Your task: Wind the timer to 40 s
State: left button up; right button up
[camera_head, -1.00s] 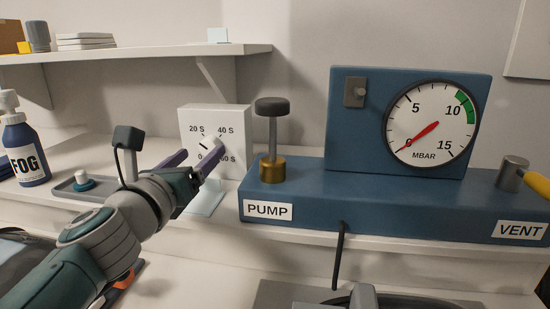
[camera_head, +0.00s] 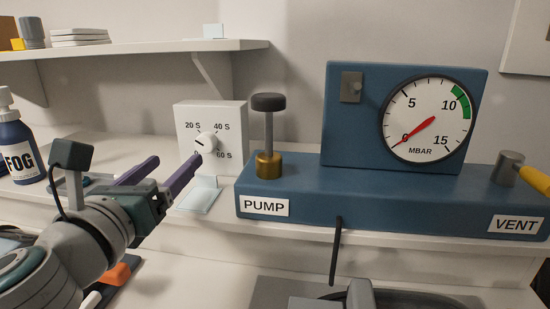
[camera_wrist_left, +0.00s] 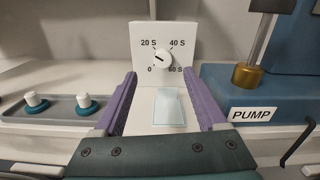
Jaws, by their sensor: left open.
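The timer is a white box (camera_head: 233,125) on the bench, left of the pump. Its face reads 0, 20 S, 40 S and 60 S around a white knob (camera_head: 206,143). The knob's dark mark points to the left side, seemingly between 0 and 20 S; the exact setting is too small to read. My left gripper (camera_head: 177,160) is open and empty, its purple fingers apart and short of the timer. In the left wrist view the knob (camera_wrist_left: 162,58) shows between and beyond the fingertips, with none touching it.
A pale glassy plate (camera_head: 199,196) lies before the timer. The blue pump unit (camera_head: 360,205) with plunger and gauge stands to the right. A FOG bottle (camera_head: 18,158) is at left. A tray (camera_wrist_left: 45,111) with small white-topped items shows left in the wrist view.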

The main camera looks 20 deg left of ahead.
aim_at(203, 144)
pick_arm(q)
jog(key=shift+m, duration=0.4)
jog(key=x, duration=0.3)
jog(key=b+x, duration=0.1)
jog(key=x, duration=0.5)
jog(key=shift+w+d+f+b, duration=0.2)
jog(key=shift+w+f+b, duration=0.1)
jog(key=shift+f, duration=0.1)
grip_shut()
